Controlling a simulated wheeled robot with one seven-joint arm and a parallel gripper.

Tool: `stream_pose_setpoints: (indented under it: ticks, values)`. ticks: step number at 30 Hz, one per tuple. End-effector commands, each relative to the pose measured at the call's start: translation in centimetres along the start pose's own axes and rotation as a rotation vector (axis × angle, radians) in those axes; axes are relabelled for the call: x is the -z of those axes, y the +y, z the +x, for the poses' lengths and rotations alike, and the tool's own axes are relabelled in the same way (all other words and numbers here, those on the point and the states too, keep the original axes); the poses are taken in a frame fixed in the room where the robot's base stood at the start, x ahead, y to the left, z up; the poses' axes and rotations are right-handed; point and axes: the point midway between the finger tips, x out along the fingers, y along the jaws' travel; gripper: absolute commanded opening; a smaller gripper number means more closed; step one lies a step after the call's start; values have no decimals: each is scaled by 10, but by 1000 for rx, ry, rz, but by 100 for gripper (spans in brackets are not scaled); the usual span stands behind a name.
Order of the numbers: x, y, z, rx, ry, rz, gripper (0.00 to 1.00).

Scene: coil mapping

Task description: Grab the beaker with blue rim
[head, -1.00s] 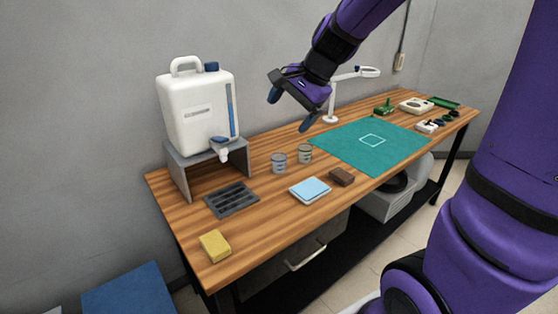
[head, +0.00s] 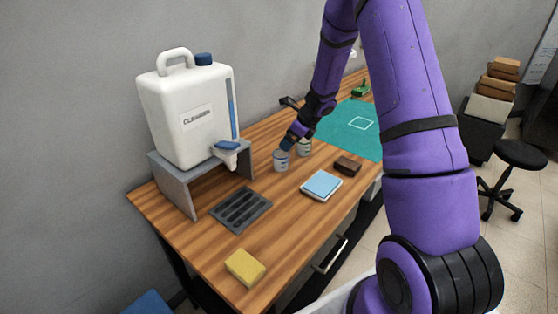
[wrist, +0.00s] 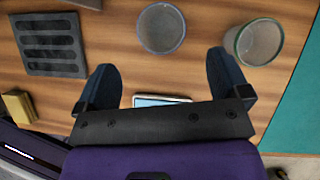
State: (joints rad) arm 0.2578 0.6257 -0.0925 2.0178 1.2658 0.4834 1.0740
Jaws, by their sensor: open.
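The beaker with the blue rim (wrist: 161,29) stands upright on the wooden table, ahead of my gripper in the wrist view. It also shows in the head view (head: 281,162), just below my fingertips. A second beaker with a green rim (wrist: 254,42) stands to its right, apart from it; the head view shows it (head: 304,148) partly behind my gripper. My gripper (wrist: 163,75) is open and empty, its two dark blue fingers apart on either side of a line toward the blue-rimmed beaker. In the head view my gripper (head: 291,138) is close above the beakers.
A white cleaner jug (head: 187,112) sits on a grey stand at left, beside a dark drain grate (head: 240,208). A yellow sponge (head: 245,267), blue pad (head: 321,185) and brown block (head: 347,165) lie in front. A teal mat (head: 345,125) lies behind right.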

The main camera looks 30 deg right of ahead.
Motion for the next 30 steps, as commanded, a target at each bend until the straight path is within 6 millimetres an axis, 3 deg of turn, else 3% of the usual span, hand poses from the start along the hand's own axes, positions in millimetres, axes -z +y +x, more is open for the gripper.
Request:
stream_pose_setpoints:
  ticks: [9, 17, 30]
  values:
    - [2, -1, 42, 0, 2, 13, 94]
    - [2, -1, 60, 1, 2, 11, 94]
    - [2, 0, 109, 1, 2, 10, 94]
